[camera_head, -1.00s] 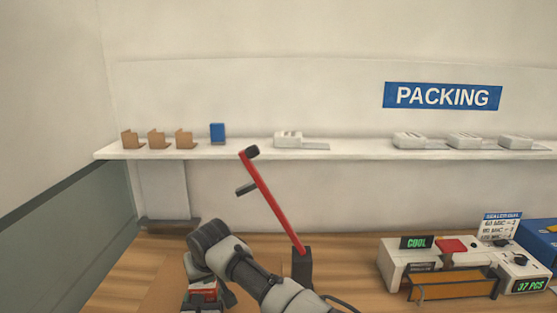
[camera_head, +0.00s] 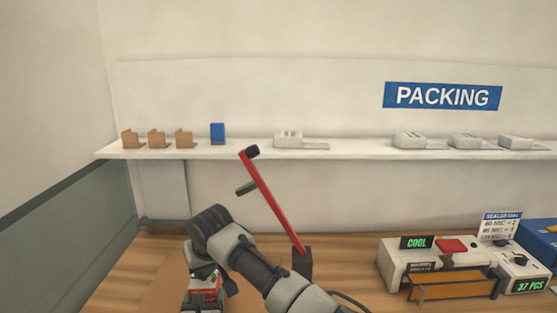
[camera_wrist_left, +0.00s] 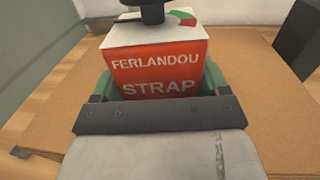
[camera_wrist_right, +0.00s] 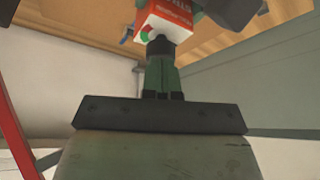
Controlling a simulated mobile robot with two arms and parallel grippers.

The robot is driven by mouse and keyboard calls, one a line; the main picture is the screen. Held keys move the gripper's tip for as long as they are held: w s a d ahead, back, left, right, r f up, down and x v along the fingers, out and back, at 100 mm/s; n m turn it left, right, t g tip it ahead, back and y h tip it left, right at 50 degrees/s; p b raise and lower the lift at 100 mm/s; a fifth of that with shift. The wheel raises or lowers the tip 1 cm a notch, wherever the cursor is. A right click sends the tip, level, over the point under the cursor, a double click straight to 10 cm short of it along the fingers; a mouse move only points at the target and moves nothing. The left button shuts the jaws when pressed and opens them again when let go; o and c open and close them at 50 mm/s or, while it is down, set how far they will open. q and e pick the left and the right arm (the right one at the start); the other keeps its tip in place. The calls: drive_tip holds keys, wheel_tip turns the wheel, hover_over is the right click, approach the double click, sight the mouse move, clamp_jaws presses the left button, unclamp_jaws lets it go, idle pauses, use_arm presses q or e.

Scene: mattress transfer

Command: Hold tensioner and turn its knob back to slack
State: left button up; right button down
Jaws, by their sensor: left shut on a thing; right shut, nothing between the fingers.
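The tensioner (camera_wrist_left: 158,68) is a box with a red face lettered FERLANDOU STRAP and a white top with a green and red dial. It also shows in the head view (camera_head: 205,293), low and left of centre. My left gripper (camera_wrist_left: 157,85) is shut on it, green fingers at both sides. The black knob (camera_wrist_left: 151,12) stands on its top. In the right wrist view the knob (camera_wrist_right: 160,46) is at the tips of my right gripper (camera_wrist_right: 162,68). Those green fingers are shut with nothing between them; whether they touch the knob is unclear.
A red lever (camera_head: 273,203) rises from a dark post just right of my right arm. A sealer (camera_head: 392,268) with an orange-fronted tray stands at the right. A wall shelf (camera_head: 235,152) runs behind. A brown board (camera_wrist_left: 60,125) lies under the tensioner.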

wheel_tip(320, 180, up, 2)
drive_tip(key=shift+r, duration=0.2)
drive_tip(key=shift+a+r, duration=0.1)
drive_tip(key=shift+w+a+f, duration=0.1)
drive_tip(key=shift+a+f, duration=0.05)
drive_tip(key=shift+f, duration=1.4)
drive_tip(key=shift+w+a+f, duration=0.1)
drive_tip(key=shift+a+f, duration=0.05)
drive_tip(key=shift+f, duration=1.35)
drive_tip(key=shift+w+d+f, duration=0.15)
drive_tip(key=shift+d+f, duration=0.05)
drive_tip(key=shift+d, duration=0.05)
